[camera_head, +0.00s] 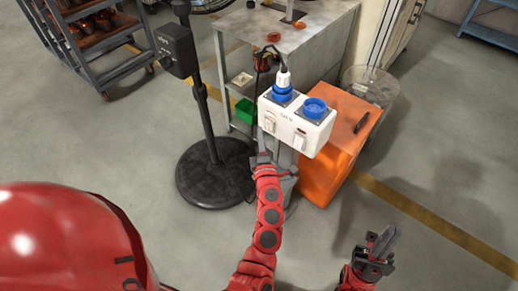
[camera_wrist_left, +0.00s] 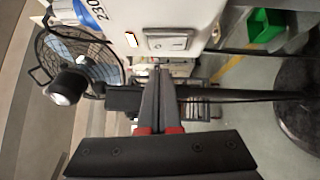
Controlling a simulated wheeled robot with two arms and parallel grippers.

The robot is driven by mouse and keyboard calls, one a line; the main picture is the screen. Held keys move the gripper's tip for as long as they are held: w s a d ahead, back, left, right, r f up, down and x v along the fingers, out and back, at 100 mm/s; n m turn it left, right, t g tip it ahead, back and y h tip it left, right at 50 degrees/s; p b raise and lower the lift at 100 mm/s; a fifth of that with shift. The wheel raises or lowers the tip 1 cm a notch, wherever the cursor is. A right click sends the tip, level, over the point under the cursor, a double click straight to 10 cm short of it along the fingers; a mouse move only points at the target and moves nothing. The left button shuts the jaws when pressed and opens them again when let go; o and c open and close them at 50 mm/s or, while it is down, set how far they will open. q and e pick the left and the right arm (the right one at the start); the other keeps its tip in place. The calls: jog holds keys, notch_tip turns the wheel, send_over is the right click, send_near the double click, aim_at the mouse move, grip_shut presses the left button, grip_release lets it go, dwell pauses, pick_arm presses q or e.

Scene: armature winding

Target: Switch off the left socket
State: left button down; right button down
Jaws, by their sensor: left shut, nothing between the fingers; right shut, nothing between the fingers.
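The white socket box (camera_head: 288,123) has two blue sockets on top. The left socket (camera_head: 282,93) holds a white plug (camera_head: 283,77); the right socket (camera_head: 314,108) has nothing plugged in. The left switch (camera_head: 269,122) and right switch (camera_head: 299,140) are on the front face. My left gripper (camera_head: 262,146) is shut and empty, just below the left switch. In the left wrist view its closed fingertips (camera_wrist_left: 157,70) point at the box, just below a rocker switch (camera_wrist_left: 168,41); contact cannot be told. My right gripper (camera_head: 382,246) is shut and empty, away from the box.
An orange cabinet (camera_head: 338,150) stands right of the box, with a dark tool on top. A grey workbench (camera_head: 315,40) is behind. A black stand with a round base (camera_head: 214,172) is at the left. A wire basket (camera_head: 370,84) is at the right. The right floor is clear.

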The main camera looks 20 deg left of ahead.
aim_at(269, 126)
pick_arm(q)
jog(key=shift+w+d+r, duration=0.1)
jog(key=shift+w+d, duration=0.15)
jog(key=shift+w, duration=0.3)
jog(key=shift+w+d+r, duration=0.1)
jog(key=shift+w+d, duration=0.1)
jog(key=shift+w, duration=0.35)
jog(key=shift+f, duration=0.1)
